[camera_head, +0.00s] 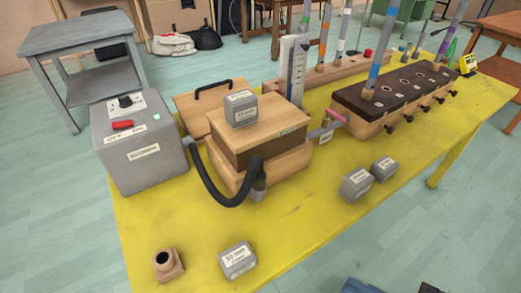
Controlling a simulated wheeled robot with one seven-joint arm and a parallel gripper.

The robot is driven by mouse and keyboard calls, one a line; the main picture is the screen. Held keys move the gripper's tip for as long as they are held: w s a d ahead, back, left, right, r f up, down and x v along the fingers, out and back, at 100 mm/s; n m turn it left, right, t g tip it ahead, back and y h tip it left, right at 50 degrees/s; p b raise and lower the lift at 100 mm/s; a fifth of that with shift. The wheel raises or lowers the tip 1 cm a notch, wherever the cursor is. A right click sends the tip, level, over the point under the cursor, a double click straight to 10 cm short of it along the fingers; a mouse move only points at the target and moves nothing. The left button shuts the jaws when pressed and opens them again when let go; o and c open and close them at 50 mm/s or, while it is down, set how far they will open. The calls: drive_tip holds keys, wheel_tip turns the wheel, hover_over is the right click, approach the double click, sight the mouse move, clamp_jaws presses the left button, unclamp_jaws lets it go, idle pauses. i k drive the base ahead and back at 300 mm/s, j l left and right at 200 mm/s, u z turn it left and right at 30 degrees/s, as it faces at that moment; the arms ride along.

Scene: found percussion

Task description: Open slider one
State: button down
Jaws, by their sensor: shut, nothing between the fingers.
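A wooden chest (365,119) with a dark top (355,100) stands on the yellow table at the right. Several slider knobs (390,130) stick out in a row along its front side. Which knob is slider one cannot be told, as no numbers are readable. Several holes run along the dark top, and a tall grey tube with a blue band (373,75) stands upright in the nearest one. My gripper is not visible; only small dark blue and black parts, perhaps mine, show at the bottom edge.
Two grey weights (356,184) stand in front of the chest. A wooden bellows box (262,155) with a weight (241,109) on top and a grey blower box (140,150) stand left. A black hose (225,203) joins them.

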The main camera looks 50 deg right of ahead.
sight(390, 129)
drive_tip(key=z, duration=1.7)
